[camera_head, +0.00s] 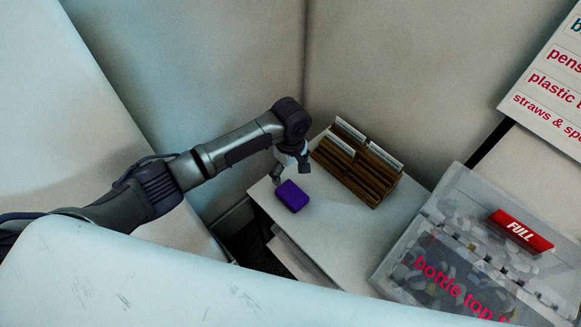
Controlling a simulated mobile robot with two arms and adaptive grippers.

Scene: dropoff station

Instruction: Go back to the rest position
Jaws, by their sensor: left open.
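My left arm comes in from the left and reaches over a small white table (335,238). My left gripper (290,172) is open and empty, pointing down at the table's back left. A purple box (292,196) lies on the table just below and in front of the gripper; I cannot tell whether a finger touches it. My right gripper is not in view.
A wooden rack (352,176) with white cards stands on the table, close to the right of my left gripper. A clear bin (400,262) with a red FULL sign (521,231) stands at right. Walls close in behind. A sign board (548,92) hangs upper right.

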